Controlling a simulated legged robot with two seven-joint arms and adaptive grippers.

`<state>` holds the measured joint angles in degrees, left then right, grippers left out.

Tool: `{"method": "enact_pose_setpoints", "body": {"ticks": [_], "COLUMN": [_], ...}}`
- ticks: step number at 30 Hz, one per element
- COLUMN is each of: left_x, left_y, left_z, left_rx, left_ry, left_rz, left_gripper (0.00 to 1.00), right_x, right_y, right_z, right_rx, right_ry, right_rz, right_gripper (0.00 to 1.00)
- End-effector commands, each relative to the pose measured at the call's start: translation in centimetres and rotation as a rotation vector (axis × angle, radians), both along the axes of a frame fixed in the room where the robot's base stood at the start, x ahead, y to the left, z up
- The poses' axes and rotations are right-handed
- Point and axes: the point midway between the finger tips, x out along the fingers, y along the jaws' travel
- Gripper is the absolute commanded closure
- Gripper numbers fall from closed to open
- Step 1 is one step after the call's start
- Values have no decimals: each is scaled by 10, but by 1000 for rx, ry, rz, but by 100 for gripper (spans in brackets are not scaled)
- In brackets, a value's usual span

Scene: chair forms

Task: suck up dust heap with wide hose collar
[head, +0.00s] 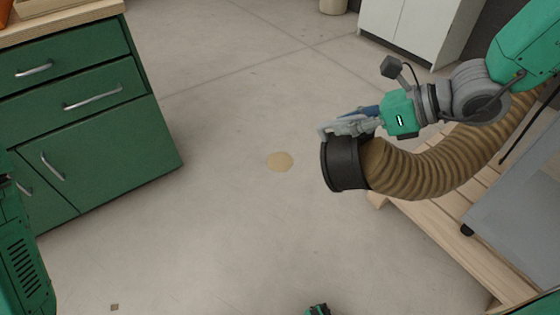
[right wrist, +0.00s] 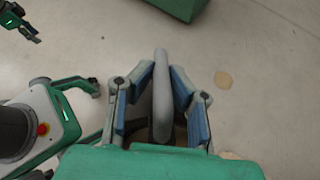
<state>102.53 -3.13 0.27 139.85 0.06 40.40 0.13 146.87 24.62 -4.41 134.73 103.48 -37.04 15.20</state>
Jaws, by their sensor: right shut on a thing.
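The dust heap (head: 280,162) is a small flat tan patch on the grey floor. It also shows in the right wrist view (right wrist: 223,80), to the right of the fingers. My right gripper (head: 328,131) is shut on the wide black hose collar (head: 344,165) at its upper rim. In the right wrist view, the rim (right wrist: 162,100) stands between the blue finger pads. The collar is right of the heap and apart from it, its mouth facing left. What seems to be my left gripper (right wrist: 24,24) shows small at the upper left of the right wrist view; its fingers are unclear.
A tan ribbed hose (head: 425,170) runs from the collar up to the right. A wooden pallet (head: 470,255) and a grey box (head: 522,220) are at the right. A green drawer cabinet (head: 110,150) stands left. The floor around the heap is clear.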

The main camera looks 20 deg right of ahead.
Motion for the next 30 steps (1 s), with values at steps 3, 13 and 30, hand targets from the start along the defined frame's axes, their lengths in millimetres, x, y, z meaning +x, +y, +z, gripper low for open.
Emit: {"method": "enact_pose_setpoints", "body": {"ticks": [3,13,30], "left_x": [0,0,0], "left_y": [0,0,0], "left_z": [14,41,52], "left_rx": [0,0,0], "left_ry": [0,0,0], "left_rz": [0,0,0], "left_gripper": [68,68,68], "right_x": [1,1,0], "right_y": [0,0,0], "right_z": [17,49,63], "right_rx": [3,2,1], "right_ry": [-3,-2,-1], "right_rz": [1,1,0], "right_gripper": [100,100,100]}}
